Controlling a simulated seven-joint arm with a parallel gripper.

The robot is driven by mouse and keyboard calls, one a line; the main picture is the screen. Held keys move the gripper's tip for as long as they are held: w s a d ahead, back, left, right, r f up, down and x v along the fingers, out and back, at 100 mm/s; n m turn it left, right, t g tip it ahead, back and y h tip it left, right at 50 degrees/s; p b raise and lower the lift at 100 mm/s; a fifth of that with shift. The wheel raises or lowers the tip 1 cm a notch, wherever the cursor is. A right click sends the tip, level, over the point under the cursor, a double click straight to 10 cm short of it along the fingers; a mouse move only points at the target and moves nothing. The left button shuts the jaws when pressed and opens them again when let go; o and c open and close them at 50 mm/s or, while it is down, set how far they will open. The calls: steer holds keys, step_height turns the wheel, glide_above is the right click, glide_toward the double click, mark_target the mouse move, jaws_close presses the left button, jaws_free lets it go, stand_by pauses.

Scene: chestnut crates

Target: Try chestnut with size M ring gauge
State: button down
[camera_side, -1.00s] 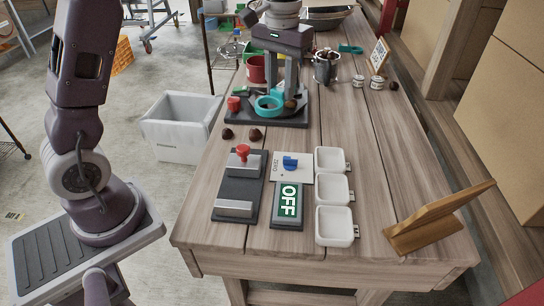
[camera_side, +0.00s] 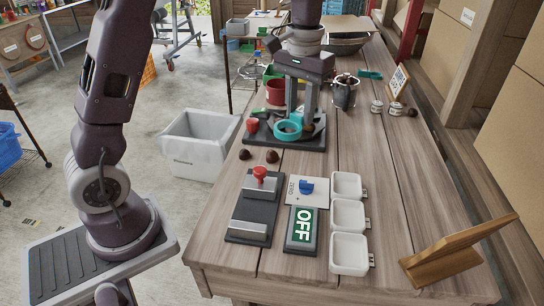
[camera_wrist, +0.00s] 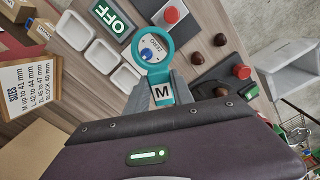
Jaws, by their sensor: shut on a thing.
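My gripper (camera_side: 300,100) is shut on a teal ring gauge (camera_side: 287,131), held above or at a dark board. In the wrist view the ring (camera_wrist: 153,50) points away from the fingers, with an M label (camera_wrist: 162,94) on its tab. Its opening looks empty of any chestnut; the dial shows through it. Two chestnuts lie on the table in front of the board, one on the left (camera_side: 244,154) and one on the right (camera_side: 272,156). Another chestnut (camera_wrist: 220,91) is on the board, partly hidden by my gripper. Whether ring and board touch is unclear.
A dark fixture with a red knob (camera_side: 260,173), a white dial card with a blue knob (camera_side: 307,186), an OFF panel (camera_side: 303,228) and white trays (camera_side: 348,252) stand in front. A metal cup (camera_side: 344,95) is behind, right. A sizes sign (camera_wrist: 28,88) stands at the side.

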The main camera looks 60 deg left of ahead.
steer(key=shift+w+a+f+m, duration=0.95)
steer(key=shift+a+f, duration=0.7)
steer(key=shift+f, duration=0.8)
steer(key=shift+w+a+f+m, duration=0.9)
steer(key=shift+a+f, duration=0.8)
steer(key=shift+f, duration=0.75)
steer(key=shift+w+a+f+m, duration=0.7)
steer(key=shift+a+f+m, duration=0.7)
steer(key=shift+f, duration=1.05)
steer(key=shift+a+f+n, duration=0.25)
steer(key=shift+f, duration=0.55)
step_height(320, 180, up, 7)
